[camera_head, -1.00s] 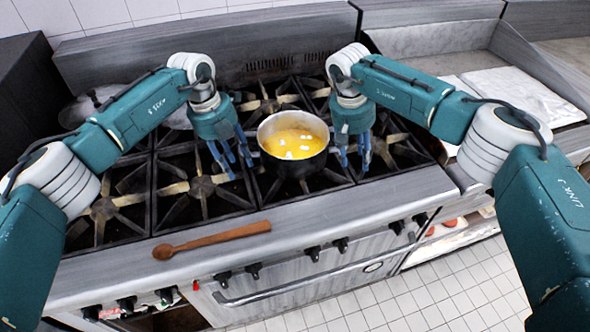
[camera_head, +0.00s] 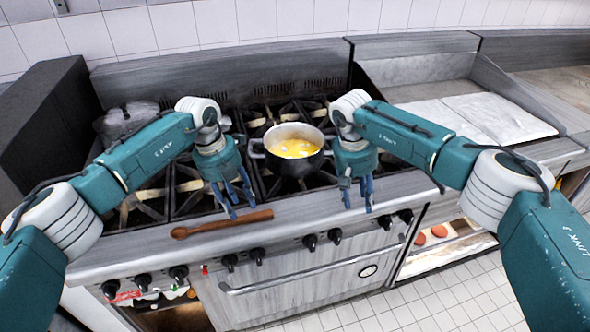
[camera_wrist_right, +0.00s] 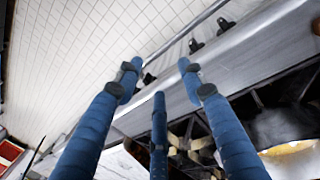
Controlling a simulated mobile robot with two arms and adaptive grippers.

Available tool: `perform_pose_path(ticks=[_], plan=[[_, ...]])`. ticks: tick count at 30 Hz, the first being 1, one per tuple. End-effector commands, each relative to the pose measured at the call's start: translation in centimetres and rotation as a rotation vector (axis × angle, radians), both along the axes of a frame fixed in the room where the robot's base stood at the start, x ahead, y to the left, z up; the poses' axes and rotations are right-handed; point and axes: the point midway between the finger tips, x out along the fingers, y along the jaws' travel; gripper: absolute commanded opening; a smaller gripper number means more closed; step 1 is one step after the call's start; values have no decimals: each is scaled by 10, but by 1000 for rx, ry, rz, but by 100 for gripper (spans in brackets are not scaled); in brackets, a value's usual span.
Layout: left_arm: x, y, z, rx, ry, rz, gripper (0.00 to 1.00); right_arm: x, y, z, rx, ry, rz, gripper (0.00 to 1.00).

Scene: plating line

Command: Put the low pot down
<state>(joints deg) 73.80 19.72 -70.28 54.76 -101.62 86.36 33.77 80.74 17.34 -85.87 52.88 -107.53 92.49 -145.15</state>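The low pot (camera_head: 285,165) is a dark pot with a pale rim and yellow contents with white pieces. It sits upright on the stove's grates in the head view, and part of it shows at the right edge of the right wrist view (camera_wrist_right: 283,127). My left gripper (camera_head: 236,208) is open and empty, left of the pot and nearer the stove's front edge. My right gripper (camera_head: 357,202) is open and empty, to the right and in front of the pot. The right wrist view shows its blue fingers spread with nothing between them.
A wooden spoon (camera_head: 222,223) lies on the stove's front ledge, close to my left fingertips. Black knobs (camera_head: 310,242) and an oven handle line the stove front. Grates surround the pot. A steel counter (camera_head: 425,92) stands at the right; tiled floor is in front.

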Motion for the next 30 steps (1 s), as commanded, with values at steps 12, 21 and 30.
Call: perform_pose_path(ticks=[12, 21, 30], plan=[[0, 0, 0, 0, 0, 0, 40, 5, 14, 69, 0, -7, 0, 39], [0, 0, 0, 0, 0, 0, 40, 7, 23, 113, 0, -4, 1, 39], [0, 0, 0, 0, 0, 0, 40, 7, 25, 119, 0, -3, 1, 39]])
